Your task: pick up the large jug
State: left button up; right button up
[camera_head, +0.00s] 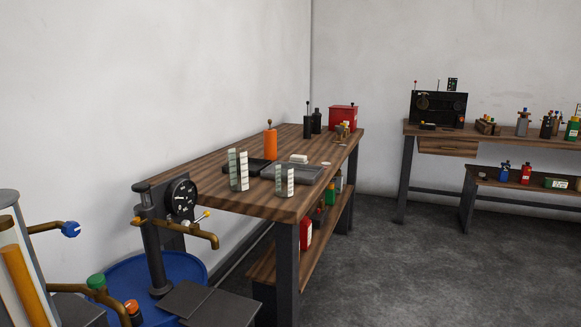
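Two upright vessels with pale scale strips on their sides stand on the near part of the wooden workbench (250,203). The taller one, which looks like the large jug (238,170), is on the left beside a dark tray. The shorter one, a small jug (285,181), stands to its right, apart from it. Neither of my grippers is in view, and nothing is seen touching the jugs.
Dark trays (299,173) and an orange bottle (270,142) sit behind the jugs. A red box (343,117) is at the bench's far end. A brass tap (190,231) rises over a blue drum (190,266) in front. The floor on the right is clear.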

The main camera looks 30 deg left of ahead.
aim_at(237, 162)
jog(key=i, duration=2.25)
jog(key=u, duration=1.95)
